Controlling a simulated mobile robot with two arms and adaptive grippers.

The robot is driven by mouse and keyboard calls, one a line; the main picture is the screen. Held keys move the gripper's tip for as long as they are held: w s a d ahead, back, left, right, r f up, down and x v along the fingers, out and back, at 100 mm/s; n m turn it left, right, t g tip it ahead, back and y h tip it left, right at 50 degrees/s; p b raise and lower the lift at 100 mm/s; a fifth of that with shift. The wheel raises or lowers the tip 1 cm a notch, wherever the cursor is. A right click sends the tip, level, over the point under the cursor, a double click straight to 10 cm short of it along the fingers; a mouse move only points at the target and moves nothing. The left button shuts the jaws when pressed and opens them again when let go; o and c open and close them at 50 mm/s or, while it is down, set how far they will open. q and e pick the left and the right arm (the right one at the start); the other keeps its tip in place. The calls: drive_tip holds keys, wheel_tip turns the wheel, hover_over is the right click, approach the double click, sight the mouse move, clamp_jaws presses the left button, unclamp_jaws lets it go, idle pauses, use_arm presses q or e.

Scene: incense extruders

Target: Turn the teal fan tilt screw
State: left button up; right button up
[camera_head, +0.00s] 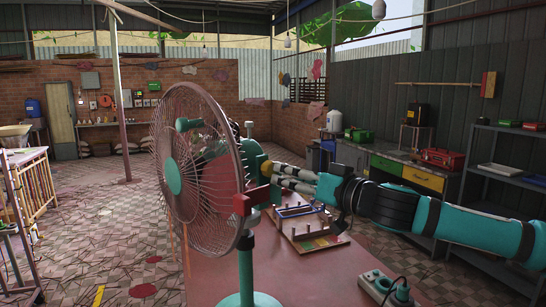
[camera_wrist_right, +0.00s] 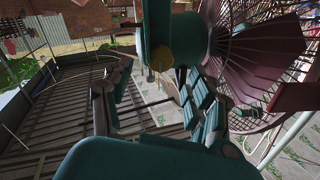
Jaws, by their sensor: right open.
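The teal fan stands on the reddish table, with a pinkish wire cage (camera_head: 190,185), a teal motor housing (camera_head: 253,157) and a teal pole (camera_head: 246,268). A red block (camera_head: 246,203) sits at the cage's right edge below the housing. I cannot tell for sure which part is the tilt screw. My right gripper (camera_head: 272,177) reaches in from the right, open, with its fingertips close behind the housing. In the right wrist view, a yellowish round part (camera_wrist_right: 160,58) of the fan shows beyond the open fingers (camera_wrist_right: 158,95). Contact cannot be told. My left gripper is not in view.
Shelves and a workbench line the right wall.

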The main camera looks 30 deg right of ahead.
sight(270, 169)
drive_tip(key=w+p, duration=0.1)
drive_tip(key=w, duration=0.1)
drive_tip(key=w+p, duration=0.1)
drive_tip(key=w, duration=0.1)
drive_tip(key=w+a+p, duration=0.1)
drive_tip(key=w+p, duration=0.1)
drive_tip(key=shift+w, duration=0.15)
drive_tip(key=shift+c, duration=0.4)
drive_tip(key=c, duration=1.1)
